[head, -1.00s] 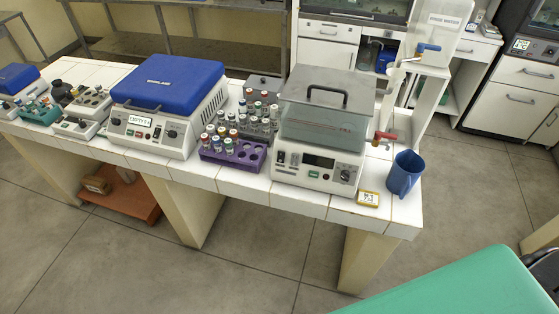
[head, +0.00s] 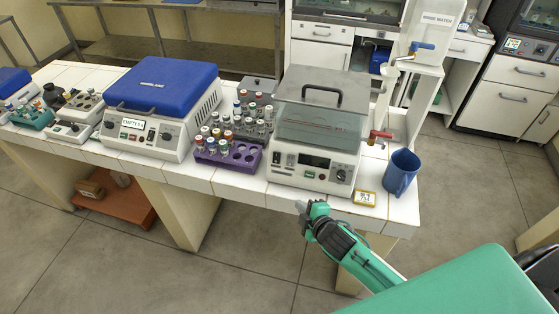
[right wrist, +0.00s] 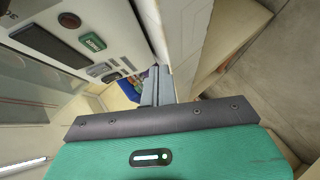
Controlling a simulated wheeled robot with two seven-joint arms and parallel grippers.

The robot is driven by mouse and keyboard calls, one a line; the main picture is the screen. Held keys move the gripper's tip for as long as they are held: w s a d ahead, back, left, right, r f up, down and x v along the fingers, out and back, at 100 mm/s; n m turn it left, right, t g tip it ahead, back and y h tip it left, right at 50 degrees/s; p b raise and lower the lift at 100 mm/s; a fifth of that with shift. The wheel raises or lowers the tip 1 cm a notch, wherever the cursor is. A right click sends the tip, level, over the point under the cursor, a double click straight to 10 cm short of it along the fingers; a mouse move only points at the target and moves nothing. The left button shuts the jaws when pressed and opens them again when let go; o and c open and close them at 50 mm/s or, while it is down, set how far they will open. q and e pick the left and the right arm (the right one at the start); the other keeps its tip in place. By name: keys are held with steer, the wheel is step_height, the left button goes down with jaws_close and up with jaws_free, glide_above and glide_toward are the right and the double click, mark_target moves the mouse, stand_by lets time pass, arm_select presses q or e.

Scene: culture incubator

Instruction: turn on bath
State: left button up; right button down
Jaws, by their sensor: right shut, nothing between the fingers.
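The water bath (head: 352,165) is a white box with a clear, handled lid, standing on the right part of the tiled bench. Its front panel has a dark display (head: 314,162), a green button (head: 309,174), a round knob (head: 340,176) and small switches at the left. My right gripper (head: 302,207) is below and in front of this panel, apart from it, shut and empty. In the right wrist view its closed fingers (right wrist: 156,86) point beside the panel, where the green button (right wrist: 92,42) and the dark display (right wrist: 48,45) show. My left gripper is not in view.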

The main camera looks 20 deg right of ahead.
step_height(320, 180, up, 12)
steer(key=a+n+t+y, duration=0.1)
steer(key=a+n+t, duration=0.1)
steer(key=shift+a+r+n, duration=0.15)
steer(key=shift+a+n, duration=0.25)
steer(key=p, duration=0.4)
glide_toward(276, 158)
steer(key=w+a, duration=0.3)
steer(key=w, duration=0.2)
steer(key=shift+w+d+p, duration=0.4)
steer(key=shift+w+d, duration=0.2)
steer(key=shift+w, duration=0.1)
